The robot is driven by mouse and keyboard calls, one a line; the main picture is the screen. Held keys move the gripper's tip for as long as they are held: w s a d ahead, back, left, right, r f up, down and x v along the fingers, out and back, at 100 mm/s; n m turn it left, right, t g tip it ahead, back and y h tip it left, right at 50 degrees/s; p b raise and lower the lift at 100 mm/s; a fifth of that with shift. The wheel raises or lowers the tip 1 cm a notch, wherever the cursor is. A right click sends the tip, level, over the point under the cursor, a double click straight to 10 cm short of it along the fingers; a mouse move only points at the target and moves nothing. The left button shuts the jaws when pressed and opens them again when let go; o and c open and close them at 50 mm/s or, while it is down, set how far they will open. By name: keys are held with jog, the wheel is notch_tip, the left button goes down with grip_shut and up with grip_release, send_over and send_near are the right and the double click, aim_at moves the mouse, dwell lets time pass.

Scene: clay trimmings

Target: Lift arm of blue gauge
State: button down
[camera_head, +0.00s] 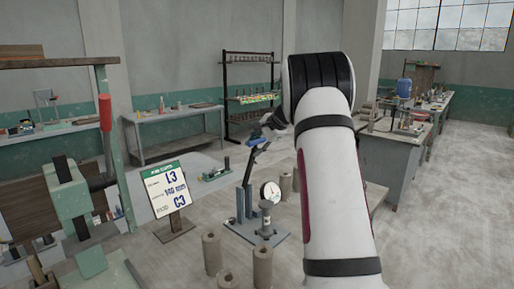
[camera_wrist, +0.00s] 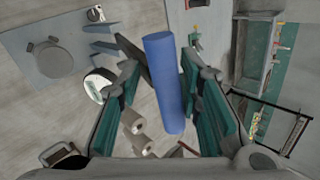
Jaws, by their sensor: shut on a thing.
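The blue gauge stands on a grey-blue base plate (camera_head: 240,231) in the head view, with a round white dial (camera_head: 270,191) at its right. Its dark arm (camera_head: 249,166) is raised steeply and ends in a blue handle (camera_head: 257,136). In the wrist view the blue handle (camera_wrist: 163,85) runs lengthwise between the teal finger pads of my gripper (camera_wrist: 160,64). My gripper is shut on this handle. The dial (camera_wrist: 98,85) also shows there, left of the fingers.
A sign card (camera_head: 168,190) stands left of the gauge. Several grey-brown cylinders (camera_head: 212,252) stand in front of and beside the base plate. A green-framed press (camera_head: 75,190) fills the left side. A workbench (camera_head: 395,155) is at the right.

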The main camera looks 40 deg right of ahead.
jog(key=shift+w+a+f, duration=0.2)
jog(key=shift+a+f, duration=0.1)
jog(key=c, duration=1.7)
grip_release()
jog(key=shift+w+f, duration=0.1)
jog(key=shift+d, duration=0.15)
jog(key=shift+s+r, duration=0.3)
jog(key=shift+r, duration=0.05)
jog(key=v, duration=1.1)
jog(key=shift+s+r, duration=0.1)
jog(key=shift+r, duration=0.05)
